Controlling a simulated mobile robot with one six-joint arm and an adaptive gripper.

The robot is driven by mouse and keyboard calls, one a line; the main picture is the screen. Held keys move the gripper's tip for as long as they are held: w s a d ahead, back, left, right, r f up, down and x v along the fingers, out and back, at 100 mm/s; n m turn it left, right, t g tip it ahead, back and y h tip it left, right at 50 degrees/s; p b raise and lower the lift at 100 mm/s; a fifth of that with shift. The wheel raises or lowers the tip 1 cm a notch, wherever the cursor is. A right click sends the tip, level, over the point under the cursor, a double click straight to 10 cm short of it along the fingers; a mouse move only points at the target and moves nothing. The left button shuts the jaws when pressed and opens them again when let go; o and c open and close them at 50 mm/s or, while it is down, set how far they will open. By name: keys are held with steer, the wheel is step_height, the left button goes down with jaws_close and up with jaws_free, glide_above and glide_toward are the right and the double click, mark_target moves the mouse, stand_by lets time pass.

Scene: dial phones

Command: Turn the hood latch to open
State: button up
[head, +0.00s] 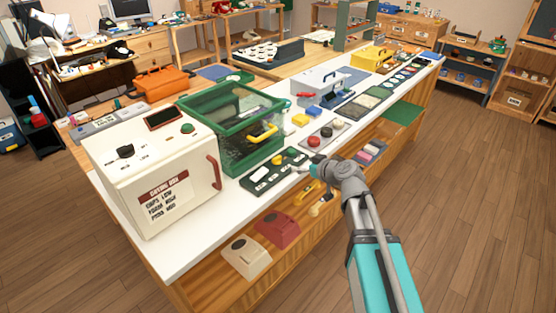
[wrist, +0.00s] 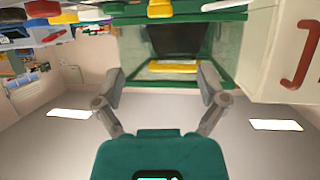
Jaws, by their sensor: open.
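A green-framed hood (head: 262,152) with clear panels stands on the white bench, right of a cream box. A yellow handle (head: 262,133) sits on its front; it is the only latch-like part I can make out. In the wrist view, which looks upside down, the yellow handle (wrist: 173,67) lies across the green front, ahead of my fingers. My gripper (wrist: 160,82) is open and empty, its two fingers spread wide. In the head view my gripper (head: 303,170) is in front of the bench's near edge, right of the hood, apart from the handle.
The cream drying box (head: 160,175) with a red handle (head: 214,172) stands left of the hood. Phones (head: 246,257) sit on the shelf below. The floor in front is clear.

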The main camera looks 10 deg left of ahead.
mark_target(278, 157)
steer(key=shift+w+a, duration=0.1)
steer(key=b+x, duration=0.5)
steer(key=x, duration=0.8)
steer(key=shift+w+a+f, duration=0.1)
steer(key=shift+a+f, duration=0.1)
steer(key=shift+a, duration=0.05)
steer(key=c, duration=1.2)
steer(key=shift+o, duration=0.2)
steer(key=shift+g, duration=0.3)
steer(key=shift+w+d+n+g+y, duration=0.1)
steer(key=shift+n+g+y, duration=0.45)
steer(key=shift+n, duration=0.25)
